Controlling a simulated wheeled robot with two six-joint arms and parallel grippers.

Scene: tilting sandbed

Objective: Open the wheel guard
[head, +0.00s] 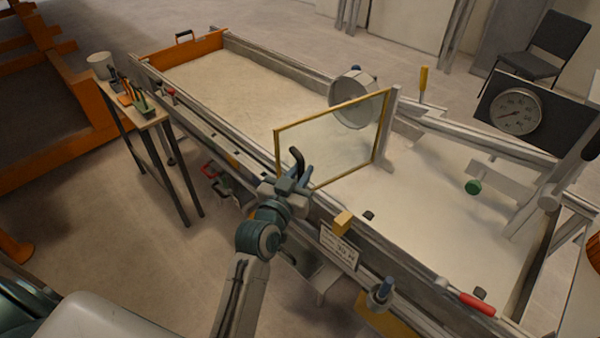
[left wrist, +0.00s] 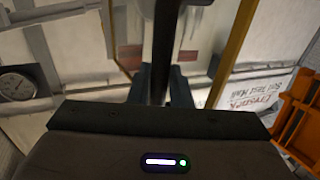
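The wheel guard (head: 330,142) is a clear pane in a yellow frame, standing upright over the sandbed, its right edge by a grey post (head: 386,128). The pale wheel (head: 352,100) shows behind its upper right part. A black guard handle (head: 297,157) is at the pane's lower left corner. My left gripper (head: 292,182) is at this handle. In the left wrist view the black handle bar (left wrist: 161,50) runs between my two blue fingertips (left wrist: 161,84), which look closed against it. Yellow frame bars show on both sides there. My right gripper is not in view.
The long sandbed (head: 235,88) has raised rails. A dial gauge (head: 517,111) stands at the right. A small tool table (head: 140,112) is at the left. A yellow block (head: 343,222) and a red grip (head: 477,303) are on the near rail.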

